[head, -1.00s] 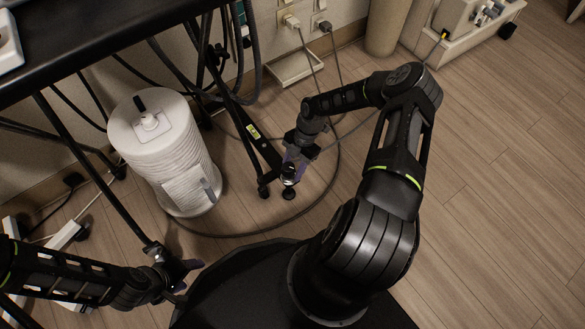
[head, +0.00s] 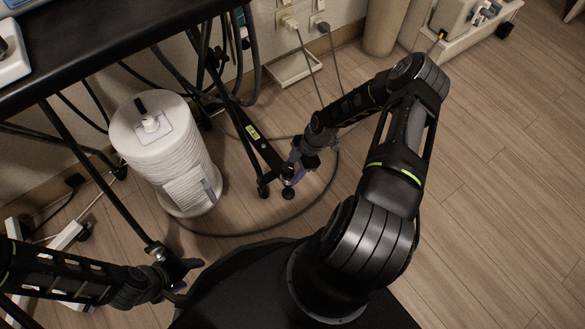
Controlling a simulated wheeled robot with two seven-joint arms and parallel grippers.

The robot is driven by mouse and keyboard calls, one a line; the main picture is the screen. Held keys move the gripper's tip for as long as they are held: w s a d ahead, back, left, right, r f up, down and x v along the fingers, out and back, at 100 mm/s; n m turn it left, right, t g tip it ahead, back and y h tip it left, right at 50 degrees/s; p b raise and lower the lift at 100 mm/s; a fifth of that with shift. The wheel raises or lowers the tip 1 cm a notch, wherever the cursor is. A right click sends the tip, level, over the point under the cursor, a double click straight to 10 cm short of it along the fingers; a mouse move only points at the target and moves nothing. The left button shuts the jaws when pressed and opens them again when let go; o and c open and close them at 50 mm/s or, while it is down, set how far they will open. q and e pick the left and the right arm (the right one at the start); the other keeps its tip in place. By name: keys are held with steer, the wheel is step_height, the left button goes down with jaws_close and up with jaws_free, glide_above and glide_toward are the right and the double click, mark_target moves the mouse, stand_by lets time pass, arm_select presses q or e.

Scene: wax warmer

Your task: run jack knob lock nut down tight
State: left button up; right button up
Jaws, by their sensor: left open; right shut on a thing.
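The black wheeled stand leg (head: 262,150) carries a green-yellow label and runs down to its foot end above the floor. The jack knob and lock nut are at this foot end, small and largely covered by my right gripper. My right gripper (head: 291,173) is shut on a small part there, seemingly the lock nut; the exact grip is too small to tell. Its wrist comes in from the upper right. My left gripper (head: 186,274) is open and empty at the lower left, well away from the foot.
A white ribbed drum (head: 160,150) stands left of the leg. A dark tabletop (head: 110,50) overhangs the upper left. Casters (head: 288,193) sit below the foot, and a cable (head: 290,222) loops on the floor. A power strip (head: 65,236) lies at the left. The right-hand floor is clear.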

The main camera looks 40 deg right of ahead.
steer(key=m, duration=0.1)
steer(key=m+t+p, duration=0.1)
steer(key=m, duration=0.2)
steer(key=shift+s+a+r+m+t+h, duration=0.2)
steer(key=shift+s+m+t+h, duration=0.1)
steer(key=shift+s+h, duration=0.1)
steer(key=m, duration=0.1)
steer(key=m+p, duration=0.1)
steer(key=m+t+h, duration=0.1)
steer(key=shift+s+a+f+m, duration=0.1)
steer(key=shift+a+m, duration=0.15)
steer(key=shift+m, duration=0.15)
steer(key=m, duration=0.1)
steer(key=m+h+p, duration=0.1)
steer(key=m, duration=0.1)
steer(key=shift+s+a+m, duration=0.1)
steer(key=shift+a+m, duration=0.2)
steer(key=shift+a+m+t+h+p, duration=0.15)
steer(key=shift+m+h, duration=0.3)
steer(key=shift+m, duration=0.45)
steer(key=shift+m+t+h+p, duration=0.2)
steer(key=shift+m+h, duration=0.25)
steer(key=shift+m, duration=0.45)
steer(key=o, duration=1.4)
